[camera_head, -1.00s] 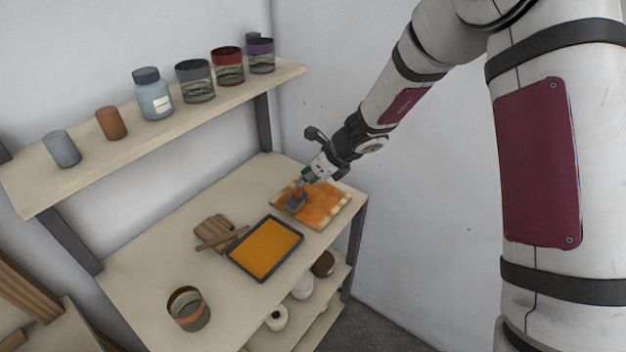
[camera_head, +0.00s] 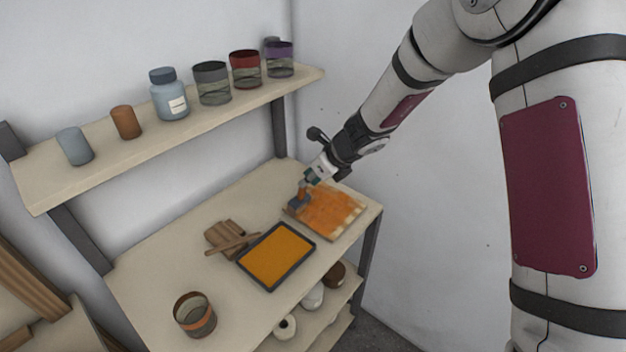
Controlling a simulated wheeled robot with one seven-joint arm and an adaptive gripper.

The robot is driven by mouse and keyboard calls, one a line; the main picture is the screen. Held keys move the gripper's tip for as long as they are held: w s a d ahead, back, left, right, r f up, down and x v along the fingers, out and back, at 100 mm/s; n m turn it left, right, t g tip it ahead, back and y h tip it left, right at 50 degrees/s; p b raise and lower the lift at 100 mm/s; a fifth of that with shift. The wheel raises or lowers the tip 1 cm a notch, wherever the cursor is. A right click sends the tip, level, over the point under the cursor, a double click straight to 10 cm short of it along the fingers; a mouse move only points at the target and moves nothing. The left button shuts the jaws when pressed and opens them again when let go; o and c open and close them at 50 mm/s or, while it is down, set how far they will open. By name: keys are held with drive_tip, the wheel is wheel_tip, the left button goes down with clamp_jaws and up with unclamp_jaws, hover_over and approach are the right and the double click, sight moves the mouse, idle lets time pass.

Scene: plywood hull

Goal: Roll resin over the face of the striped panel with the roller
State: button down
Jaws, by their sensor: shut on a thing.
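The striped panel (camera_head: 333,214) lies flat at the right end of the workbench. Orange resin covers much of its face, and paler patches show along its right edge. My gripper (camera_head: 309,181) is shut on the roller (camera_head: 299,203), over the panel's left edge. The roller's head looks low against the panel there, but I cannot tell whether it touches. A dark-rimmed tray (camera_head: 276,256) filled with orange resin sits on the bench just left of and in front of the panel.
Brown wooden pieces and a stick (camera_head: 228,240) lie left of the tray. An open can (camera_head: 194,314) stands at the bench's front left. A shelf (camera_head: 150,141) with several jars and cans runs above the bench's back. Rolls and pots (camera_head: 312,296) sit underneath.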

drive_tip(key=shift+w+a+b, duration=0.35)
drive_tip(key=shift+w+a, duration=0.5)
drive_tip(key=shift+a, duration=0.2)
drive_tip(key=shift+s+d+p, duration=0.45)
drive_tip(key=shift+s+d, duration=0.5)
drive_tip(key=shift+d, duration=0.25)
drive_tip(key=shift+s+d+p, duration=0.55)
drive_tip(key=shift+s+d, duration=0.4)
drive_tip(key=shift+d, duration=0.2)
drive_tip(key=shift+d, duration=0.1)
drive_tip(key=shift+s+d+f+p, duration=0.1)
drive_tip(key=shift+s+d+p, duration=0.75)
drive_tip(key=shift+d, duration=0.25)
drive_tip(key=shift+s+d+p, duration=0.6)
drive_tip(key=shift+s+d, duration=0.35)
drive_tip(key=shift+d, duration=0.15)
drive_tip(key=shift+d, duration=0.1)
drive_tip(key=shift+s+d+p, duration=0.85)
drive_tip(key=shift+s+d, duration=0.05)
drive_tip(key=shift+d, duration=0.15)
